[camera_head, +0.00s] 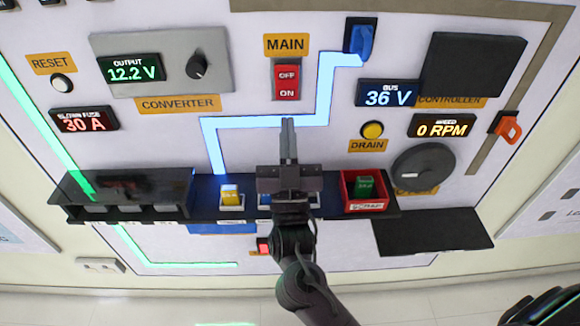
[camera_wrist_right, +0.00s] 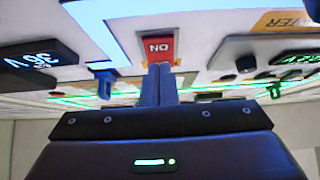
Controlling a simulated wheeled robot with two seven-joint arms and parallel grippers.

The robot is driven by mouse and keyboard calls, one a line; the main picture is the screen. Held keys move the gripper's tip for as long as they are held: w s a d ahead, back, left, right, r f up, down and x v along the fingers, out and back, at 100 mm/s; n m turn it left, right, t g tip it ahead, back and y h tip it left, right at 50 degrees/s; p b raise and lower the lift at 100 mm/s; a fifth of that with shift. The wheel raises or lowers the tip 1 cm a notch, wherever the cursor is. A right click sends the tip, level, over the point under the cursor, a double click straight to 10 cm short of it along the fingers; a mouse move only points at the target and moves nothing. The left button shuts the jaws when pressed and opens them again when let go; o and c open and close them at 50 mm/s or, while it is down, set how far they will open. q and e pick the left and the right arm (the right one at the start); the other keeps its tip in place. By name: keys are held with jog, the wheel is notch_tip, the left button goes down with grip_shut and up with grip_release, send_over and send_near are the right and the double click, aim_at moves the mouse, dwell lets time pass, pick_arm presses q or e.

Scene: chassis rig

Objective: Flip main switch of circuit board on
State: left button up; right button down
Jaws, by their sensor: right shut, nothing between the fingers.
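The main switch (camera_head: 287,82) is a red rocker in a grey frame under the MAIN label (camera_head: 286,45), with OFF on its upper half and ON on its lower half. I cannot tell which half is pressed in. My right gripper (camera_head: 288,122) is shut and empty, its fingertips just below the switch in the head view. In the right wrist view the fingertips (camera_wrist_right: 158,68) overlap the edge of the red switch (camera_wrist_right: 160,47) by the ON lettering; contact is unclear. My left gripper is not in view.
A dark shelf (camera_head: 225,206) juts out below the switch, with a red bin (camera_head: 362,205) on its right. A yellow drain button (camera_head: 372,130) and a blue handle (camera_head: 359,40) are right of the switch; the converter knob (camera_head: 197,66) is left.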

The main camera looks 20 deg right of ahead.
jog(key=s+a+b, duration=0.1)
jog(key=s+a, duration=0.2)
jog(key=s, duration=0.7)
jog(key=shift+s+r, duration=0.2)
jog(key=shift+f, duration=0.1)
